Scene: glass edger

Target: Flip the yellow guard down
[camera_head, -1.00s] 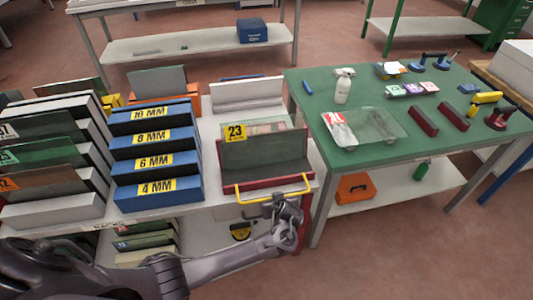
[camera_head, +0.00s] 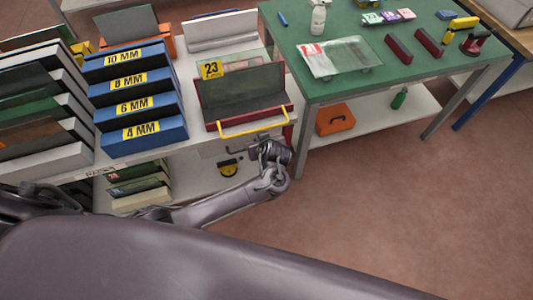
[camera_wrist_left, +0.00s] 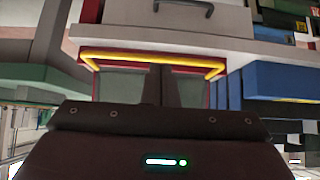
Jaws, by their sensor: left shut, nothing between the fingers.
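The yellow guard (camera_head: 252,127) is a thin yellow bar along the front of a red holder (camera_head: 212,124). It sticks out in front of the holder, low, below a dark glass pane (camera_head: 243,90) that leans upright. My left gripper (camera_head: 268,148) is just below and in front of the guard's right half, and appears apart from it. In the left wrist view the guard (camera_wrist_left: 125,59) spans behind the tips of my left gripper (camera_wrist_left: 162,68), whose two fingers are together and empty. My right gripper is not in view.
Blue racks (camera_head: 150,131) marked in MM stand left of the holder. A green table (camera_head: 305,80) with a glass sheet (camera_head: 345,57) is at the right. An orange box (camera_head: 335,119) sits on its lower shelf. The floor at the right front is clear.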

